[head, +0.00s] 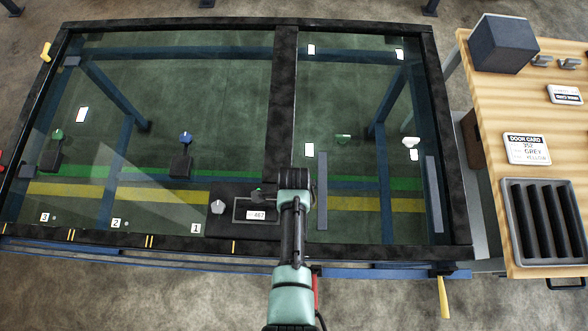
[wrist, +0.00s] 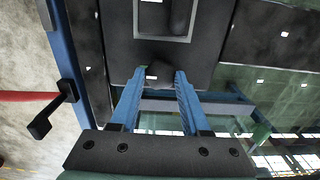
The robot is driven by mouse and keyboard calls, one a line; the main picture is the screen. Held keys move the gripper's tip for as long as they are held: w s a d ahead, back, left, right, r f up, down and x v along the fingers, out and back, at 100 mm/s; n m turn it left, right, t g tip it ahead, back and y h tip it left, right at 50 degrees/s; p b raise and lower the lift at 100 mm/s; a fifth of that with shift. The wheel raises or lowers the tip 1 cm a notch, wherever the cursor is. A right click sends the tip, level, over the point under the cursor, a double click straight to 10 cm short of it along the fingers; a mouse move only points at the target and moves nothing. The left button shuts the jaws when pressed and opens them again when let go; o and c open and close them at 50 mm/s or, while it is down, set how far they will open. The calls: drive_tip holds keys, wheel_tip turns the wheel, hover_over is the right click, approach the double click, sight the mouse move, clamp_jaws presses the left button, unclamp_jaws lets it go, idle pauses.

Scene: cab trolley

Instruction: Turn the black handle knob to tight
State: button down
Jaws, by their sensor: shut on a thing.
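In the wrist view, my gripper (wrist: 154,76) has its two blue fingers closed in on a small dark knob (wrist: 157,71) at the edge of a black plate. The knob sits between the fingertips, and I take it to be the black handle knob. Its markings and turned position cannot be made out. In the head view, my arm reaches over the front rail to the black plate (head: 200,229), and my own wrist largely hides the gripper and knob.
A pale knob (head: 218,207) stands left of the label. A large glazed black frame (head: 437,130) surrounds the work spot. In the wrist view, a black crank-like lever (wrist: 39,127) stands at left. A wooden table (head: 486,115) with a grooved tray (head: 507,230) is at right.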

drive_tip(key=shift+c, duration=1.9)
unclamp_jaws()
wheel_tip(320, 180, up, 13)
